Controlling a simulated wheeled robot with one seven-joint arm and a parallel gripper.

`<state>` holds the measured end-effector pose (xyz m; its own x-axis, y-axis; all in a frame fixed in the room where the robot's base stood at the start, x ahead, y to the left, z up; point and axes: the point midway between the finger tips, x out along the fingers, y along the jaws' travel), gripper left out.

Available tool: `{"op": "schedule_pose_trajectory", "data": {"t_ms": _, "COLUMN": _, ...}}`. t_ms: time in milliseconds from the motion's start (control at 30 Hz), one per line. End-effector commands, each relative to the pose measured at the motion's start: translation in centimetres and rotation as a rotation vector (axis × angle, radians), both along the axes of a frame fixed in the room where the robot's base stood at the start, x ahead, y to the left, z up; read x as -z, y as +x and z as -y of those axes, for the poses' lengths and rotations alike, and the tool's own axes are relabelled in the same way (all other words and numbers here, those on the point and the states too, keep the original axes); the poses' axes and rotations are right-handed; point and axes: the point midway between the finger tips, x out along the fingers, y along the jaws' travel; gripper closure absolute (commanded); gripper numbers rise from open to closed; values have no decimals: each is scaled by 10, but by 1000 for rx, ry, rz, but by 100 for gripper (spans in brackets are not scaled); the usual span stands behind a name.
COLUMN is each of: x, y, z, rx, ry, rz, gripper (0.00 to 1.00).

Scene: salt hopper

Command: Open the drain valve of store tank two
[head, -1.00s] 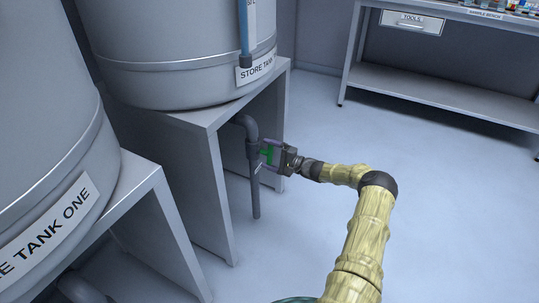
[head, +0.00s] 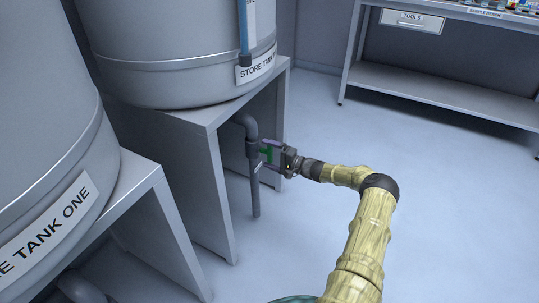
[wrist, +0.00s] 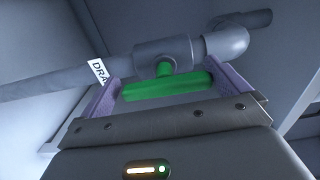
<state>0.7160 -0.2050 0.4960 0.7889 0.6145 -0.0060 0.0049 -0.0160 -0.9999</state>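The drain valve is a grey pipe fitting (wrist: 165,52) with a green bar handle (wrist: 165,90) on a short green stem. The handle also shows in the head view (head: 266,154), beside the vertical drain pipe (head: 255,190) under store tank two (head: 185,50). The bar lies nearly along the pipe. My gripper (wrist: 166,92) has one purple finger at each end of the bar. It looks shut on the bar end to end; contact at the left end is hard to make out. A label (wrist: 98,70) partly reading "DRA" is on the pipe.
Store tank two stands on a grey stand (head: 215,165), close beside the valve. Store tank one (head: 45,150) is at the left on its own stand. A bench (head: 430,90) with a tools drawer is at the back right. Open floor lies to the right of my arm.

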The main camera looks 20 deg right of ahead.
Motion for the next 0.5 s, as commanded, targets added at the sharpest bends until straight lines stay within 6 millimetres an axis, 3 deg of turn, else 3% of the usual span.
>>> {"op": "schedule_pose_trajectory", "data": {"t_ms": 267, "x": -4, "y": -3, "z": 3, "rx": 0, "ry": 3, "rz": 3, "gripper": 0}}
{"op": "schedule_pose_trajectory", "data": {"t_ms": 500, "x": -6, "y": -31, "z": 25, "rx": 2, "ry": 3, "rz": 3, "gripper": 0}}
